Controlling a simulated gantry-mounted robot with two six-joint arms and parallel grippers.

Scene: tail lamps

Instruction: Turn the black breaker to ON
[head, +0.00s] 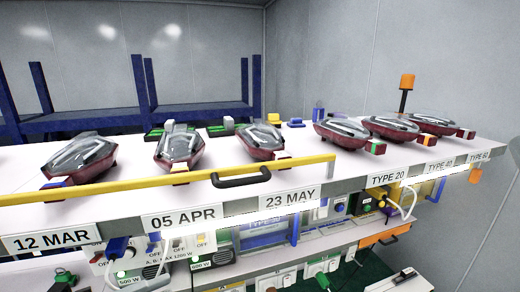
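I cannot pick out a black breaker for certain. Below the upper shelf, a white switch panel (188,245) carries small OFF labels and a line that reads in part "MAX 1200". The shelf edge above and the bottom of the picture cut off part of this area, and its switches are too small to read. Dark units marked with wattages stand beside the panel. A row of white sockets or switches (265,283) runs along the lower edge, with a green plug (322,267) among them. Neither of my grippers shows in the head view.
Several red tail lamps (264,140) lie on the white upper shelf (225,178). Date and type labels line the edge. An orange beacon (407,81) stands at right. White cables hang below.

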